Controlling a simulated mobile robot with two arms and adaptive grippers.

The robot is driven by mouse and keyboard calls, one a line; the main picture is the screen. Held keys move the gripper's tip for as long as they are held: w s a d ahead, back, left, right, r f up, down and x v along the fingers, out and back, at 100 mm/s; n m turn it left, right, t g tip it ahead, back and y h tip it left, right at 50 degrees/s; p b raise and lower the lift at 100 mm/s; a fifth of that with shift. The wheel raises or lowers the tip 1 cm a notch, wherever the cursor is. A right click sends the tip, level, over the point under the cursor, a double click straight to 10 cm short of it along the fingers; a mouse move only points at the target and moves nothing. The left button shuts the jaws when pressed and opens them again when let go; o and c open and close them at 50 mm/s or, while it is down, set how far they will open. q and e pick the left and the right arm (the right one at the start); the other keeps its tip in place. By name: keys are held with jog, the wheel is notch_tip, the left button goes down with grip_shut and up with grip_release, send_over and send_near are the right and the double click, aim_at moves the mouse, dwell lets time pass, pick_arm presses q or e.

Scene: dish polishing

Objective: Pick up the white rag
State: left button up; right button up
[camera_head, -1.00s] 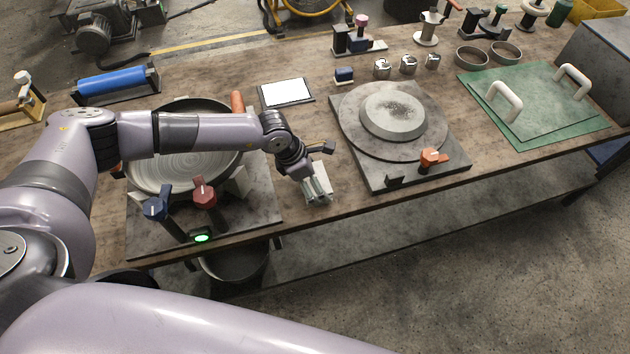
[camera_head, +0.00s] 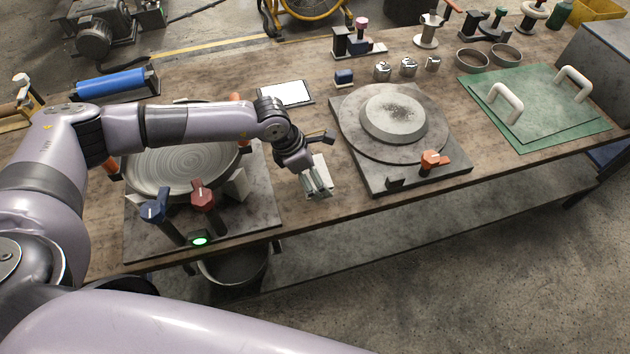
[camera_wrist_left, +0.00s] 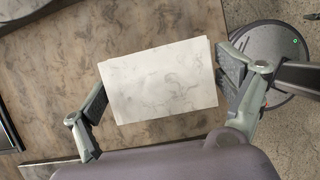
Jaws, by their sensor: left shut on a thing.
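The white rag (camera_wrist_left: 160,85) is a flat, pale, faintly stained rectangle in the left wrist view. My left gripper (camera_wrist_left: 163,88) is shut on it, with one finger at its left edge and one at its right edge. In the head view my left gripper (camera_head: 317,182) is over the bench's front edge, between the two round stations. A small part of the rag (camera_head: 321,163) shows there, the rest hidden behind the fingers. I cannot tell whether it is clear of the bench. My right gripper is out of view.
A pan station with a blue knob (camera_head: 154,211) and a red knob (camera_head: 203,194) stands left of the gripper. A round turntable station (camera_head: 345,118) with an orange knob (camera_head: 431,161) is close on the right. A white tablet (camera_head: 285,93) lies behind.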

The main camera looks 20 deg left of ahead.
pick_arm(q)
notch_tip(320, 180, up, 16)
jog(key=b, duration=0.4)
jog(key=shift+r, duration=0.15)
jog(key=o, duration=0.6)
jog(key=c, duration=0.5)
jog(key=shift+o, duration=0.2)
